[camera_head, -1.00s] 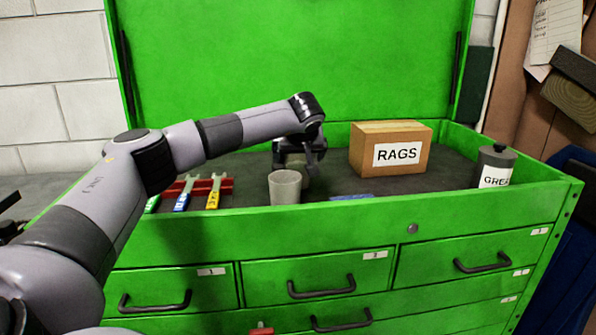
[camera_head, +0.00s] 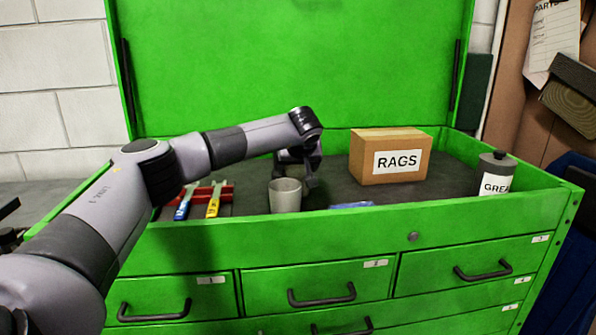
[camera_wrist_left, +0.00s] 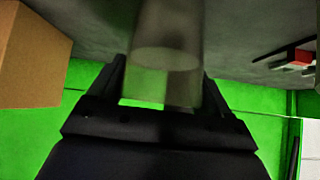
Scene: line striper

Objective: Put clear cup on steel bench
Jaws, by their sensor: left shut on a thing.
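The clear cup (camera_head: 285,196), greyish and see-through, stands upright in the open top tray of the green tool chest (camera_head: 330,237), just behind its front wall, which hides the cup's foot. My left gripper (camera_head: 304,180) reaches down behind and beside the cup and is shut on it. In the left wrist view the cup (camera_wrist_left: 168,40) shows between the two fingers (camera_wrist_left: 163,92). A grey surface (camera_head: 45,190) lies left of the chest, partly behind my arm; I cannot tell whether it is the steel bench. My right gripper is not in view.
A cardboard RAGS box (camera_head: 391,158) stands right of the cup, and a grease can (camera_head: 495,174) at the tray's right end. Wrenches (camera_head: 213,200) rest in a red holder (camera_head: 226,193) to the left. A blue item (camera_head: 351,206) lies near the front wall.

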